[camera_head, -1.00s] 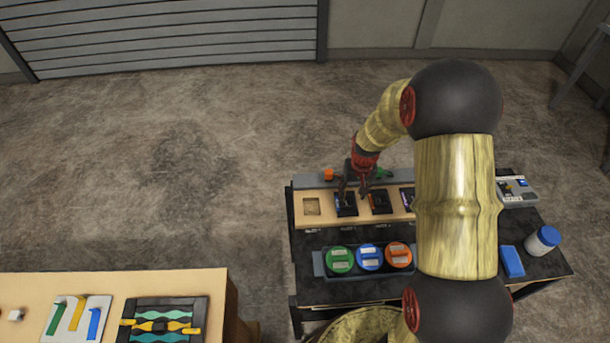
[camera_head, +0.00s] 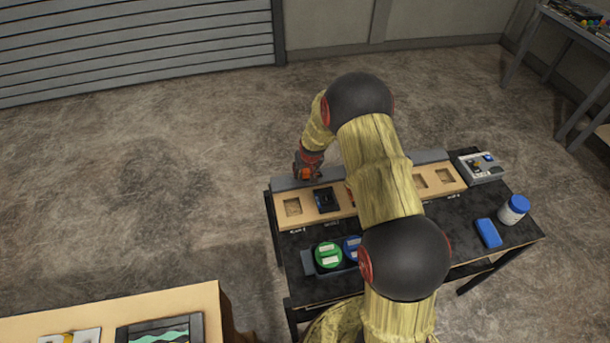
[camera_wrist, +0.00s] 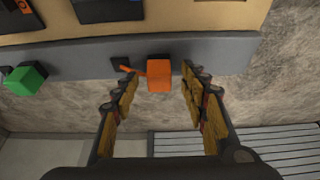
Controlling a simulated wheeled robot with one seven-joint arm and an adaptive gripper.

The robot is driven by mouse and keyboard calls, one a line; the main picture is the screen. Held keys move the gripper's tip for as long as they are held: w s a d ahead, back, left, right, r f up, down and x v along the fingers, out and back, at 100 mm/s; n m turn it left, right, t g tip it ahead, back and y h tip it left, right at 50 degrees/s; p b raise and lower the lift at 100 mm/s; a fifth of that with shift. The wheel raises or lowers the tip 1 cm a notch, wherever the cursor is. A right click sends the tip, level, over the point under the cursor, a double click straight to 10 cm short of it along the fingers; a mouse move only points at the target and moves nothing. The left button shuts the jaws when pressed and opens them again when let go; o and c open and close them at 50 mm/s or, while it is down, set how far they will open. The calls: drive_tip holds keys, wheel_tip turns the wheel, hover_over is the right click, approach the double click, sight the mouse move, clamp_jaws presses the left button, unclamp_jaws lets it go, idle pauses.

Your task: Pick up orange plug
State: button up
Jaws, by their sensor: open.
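The orange plug (camera_wrist: 159,76) is a small orange block with a thin orange strip at its left side, over the grey ledge in the wrist view. My gripper (camera_wrist: 155,84) is open, with one finger on each side of the plug and gaps between the fingers and the block. In the head view my gripper (camera_head: 307,176) is at the grey ledge behind the wooden panel, and the orange there is partly covered by it.
A green plug (camera_wrist: 25,79) stands on the grey ledge (camera_wrist: 212,54) to the left. The wooden panel (camera_head: 348,205) has square recesses and a dark module (camera_head: 326,200).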

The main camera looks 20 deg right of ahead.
drive_tip(key=shift+w+d+f, duration=0.1)
drive_tip(key=shift+w+f, duration=0.15)
drive_tip(key=shift+f, duration=0.35)
clamp_jaws()
